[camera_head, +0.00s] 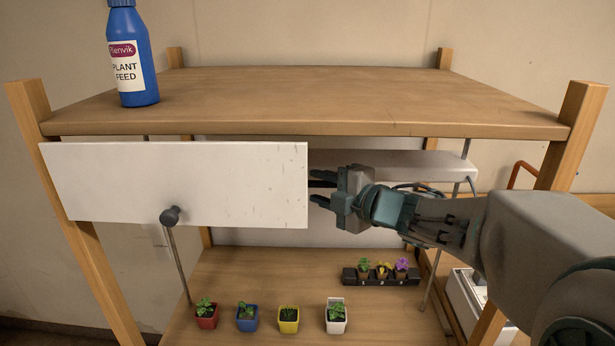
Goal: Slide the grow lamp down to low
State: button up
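The grow lamp appears to be the long white bar (410,165) under the top shelf, between thin metal rods; its left part is hidden. A white panel (240,185) with a dark round knob (171,215) covers the left front below the shelf. I cannot tell whether the knob belongs to the panel or the lamp. My gripper (318,187) reaches in from the right, its fingers pointing left, close to the panel's right edge. The fingers are apart with nothing seen between them. Whether they touch the panel or lamp is unclear. No height marks are readable.
A blue plant feed bottle (132,60) stands on the wooden top shelf (310,95). Several small potted seedlings (288,315) line the lower shelf's front. A black tray (350,276) with flower pots stands behind, at right. Wooden posts (578,130) frame the rack.

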aim_at(313, 186)
jog(key=shift+x, duration=2.05)
grip_shut()
jog(key=shift+f, duration=0.15)
notch_tip(313, 186, down, 20)
jog(key=b, duration=1.9)
jog(key=shift+f, duration=0.3)
jog(key=shift+c, duration=0.6)
grip_release()
jog(key=shift+o, duration=0.6)
